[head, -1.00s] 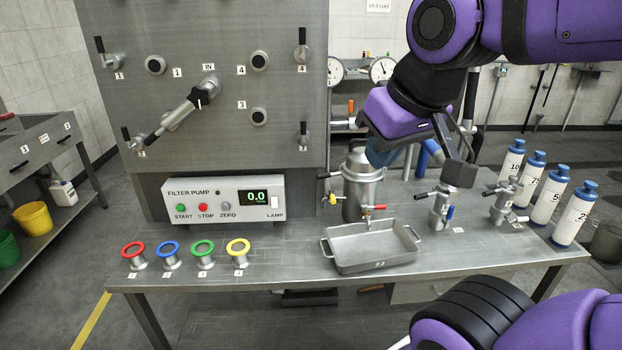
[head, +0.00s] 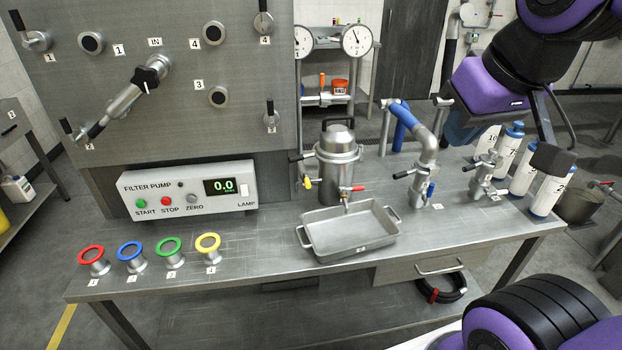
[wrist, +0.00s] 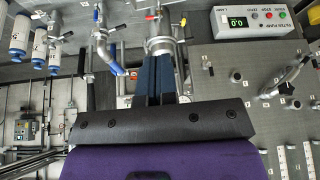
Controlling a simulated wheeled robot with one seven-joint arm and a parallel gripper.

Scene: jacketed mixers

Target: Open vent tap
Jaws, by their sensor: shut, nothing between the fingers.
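A steel filter vessel (head: 338,160) with a domed lid stands on the bench behind the tray. It has a small yellow-handled tap (head: 307,184) low on its left and a red-handled tap (head: 354,189) at its front. Which one is the vent tap I cannot tell. The wrist view shows the vessel (wrist: 160,42) beyond the fingertips, with the yellow handle (wrist: 152,16) and red handle (wrist: 183,20). My gripper (wrist: 155,60) is shut and empty, its dark blue fingers together. In the head view my gripper (head: 462,130) is right of the vessel, above the bench.
A steel tray (head: 345,238) sits in front of the vessel. A pipe with a blue section (head: 405,120) and valves rise to its right; several blue-capped bottles (head: 545,195) stand at the bench's right. The filter pump box (head: 188,190) and coloured rings (head: 208,243) are left.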

